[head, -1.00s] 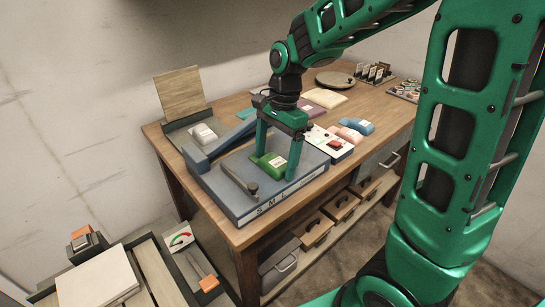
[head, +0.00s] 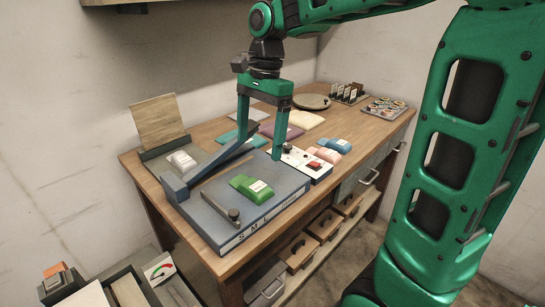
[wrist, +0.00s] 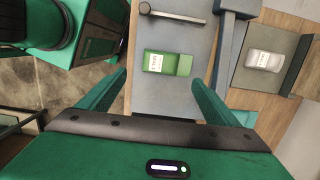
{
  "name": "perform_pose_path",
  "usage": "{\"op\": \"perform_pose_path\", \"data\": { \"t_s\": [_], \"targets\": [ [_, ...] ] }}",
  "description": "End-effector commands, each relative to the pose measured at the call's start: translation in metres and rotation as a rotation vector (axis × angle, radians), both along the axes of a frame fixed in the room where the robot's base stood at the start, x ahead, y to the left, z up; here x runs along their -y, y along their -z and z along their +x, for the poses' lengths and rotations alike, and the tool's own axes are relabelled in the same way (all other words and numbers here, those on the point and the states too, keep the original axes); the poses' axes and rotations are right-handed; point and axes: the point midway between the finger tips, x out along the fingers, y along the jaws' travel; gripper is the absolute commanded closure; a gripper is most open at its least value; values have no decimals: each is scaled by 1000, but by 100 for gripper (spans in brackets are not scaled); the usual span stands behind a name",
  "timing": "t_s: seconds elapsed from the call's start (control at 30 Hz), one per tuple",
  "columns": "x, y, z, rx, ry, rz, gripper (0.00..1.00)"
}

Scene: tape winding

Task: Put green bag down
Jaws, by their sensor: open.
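The green bag (head: 251,189), with a white label, lies on the flat blue-grey board (head: 215,220) marked S M L along its front edge. It also shows in the wrist view (wrist: 168,63), resting on the board beyond my fingertips. My gripper (head: 259,152) is open and empty, raised above and behind the bag, clear of it. In the wrist view my two fingers (wrist: 161,80) stand spread apart with nothing between them.
A dark lever (head: 221,208) lies on the board near the bag. A blue raised bar (head: 215,162) runs along its left side. A white bag (head: 181,161) is at left. A control box with a red button (head: 314,167), pink and blue bags (head: 335,146) are at right.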

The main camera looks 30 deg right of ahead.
Motion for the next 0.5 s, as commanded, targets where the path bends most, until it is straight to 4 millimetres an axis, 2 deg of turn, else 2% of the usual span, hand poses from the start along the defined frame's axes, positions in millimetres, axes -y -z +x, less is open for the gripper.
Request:
{"op": "perform_pose_path", "data": {
  "t_s": [0.17,0.27,0.37,0.5],
  "targets": [
    [2,-1,-1,2,-4,0,16],
    [12,1,-10,11,-28,3,16],
    [33,8,-28,34,-84,5,16],
    [71,24,-70,73,-208,-4,16]
  ]
}}
